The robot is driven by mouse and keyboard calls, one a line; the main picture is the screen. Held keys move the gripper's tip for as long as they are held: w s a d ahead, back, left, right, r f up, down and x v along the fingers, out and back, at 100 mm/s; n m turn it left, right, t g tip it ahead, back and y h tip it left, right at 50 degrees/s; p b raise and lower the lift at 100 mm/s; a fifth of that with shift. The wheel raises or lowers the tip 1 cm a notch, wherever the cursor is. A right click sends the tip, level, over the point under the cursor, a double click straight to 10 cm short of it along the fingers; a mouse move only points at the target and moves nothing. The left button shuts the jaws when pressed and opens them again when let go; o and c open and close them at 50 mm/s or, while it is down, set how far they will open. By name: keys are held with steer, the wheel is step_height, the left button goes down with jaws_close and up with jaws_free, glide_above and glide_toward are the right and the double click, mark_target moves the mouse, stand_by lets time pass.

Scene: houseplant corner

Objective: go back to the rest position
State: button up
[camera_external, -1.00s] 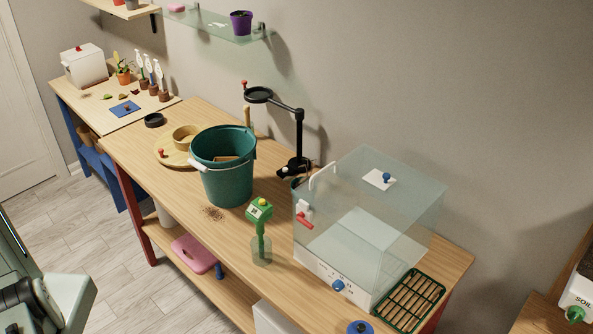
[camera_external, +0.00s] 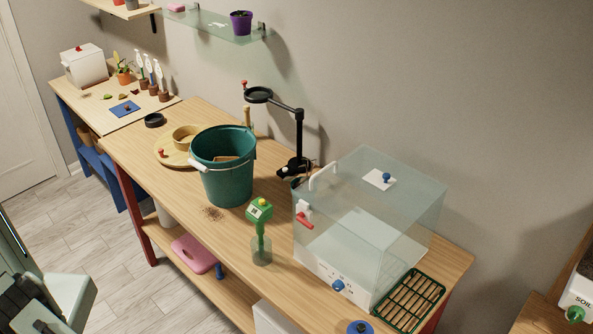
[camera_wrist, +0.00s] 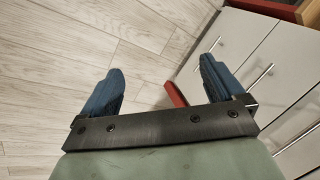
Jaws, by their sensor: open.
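My gripper (camera_wrist: 160,88) shows in the wrist view with its two blue fingers spread wide and nothing between them. Below it in that view are the pale wooden floor (camera_wrist: 110,50) and, at the right, white drawer fronts (camera_wrist: 260,60) with metal handles. In the external view only part of my arm shows at the lower left corner, left of the wooden workbench and apart from it. My fingers cannot be made out there.
The workbench (camera_external: 130,152) carries a teal bucket (camera_external: 228,180), a green-topped sprayer-like item (camera_external: 260,210), a black stand (camera_external: 299,130) and a clear box (camera_external: 400,210). A pink item (camera_external: 195,254) lies on its lower shelf. The floor (camera_external: 110,250) left of the bench is clear.

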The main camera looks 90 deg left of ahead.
steer(key=s+a+f+g+h, duration=0.1)
steer(key=s+a+g, duration=0.1)
steer(key=s+a, duration=0.3)
steer(key=s+a+g+h, duration=0.1)
steer(key=s+a+g, duration=0.2)
steer(key=s, duration=1)
steer(key=s+a+f+g+h, duration=0.1)
steer(key=s+a+g, duration=0.1)
steer(key=s+a, duration=0.4)
steer(key=s, duration=0.3)
steer(key=shift+s+a+f+n+g, duration=0.15)
steer(key=shift+a+f+n+g, duration=0.15)
steer(key=shift+g, duration=0.1)
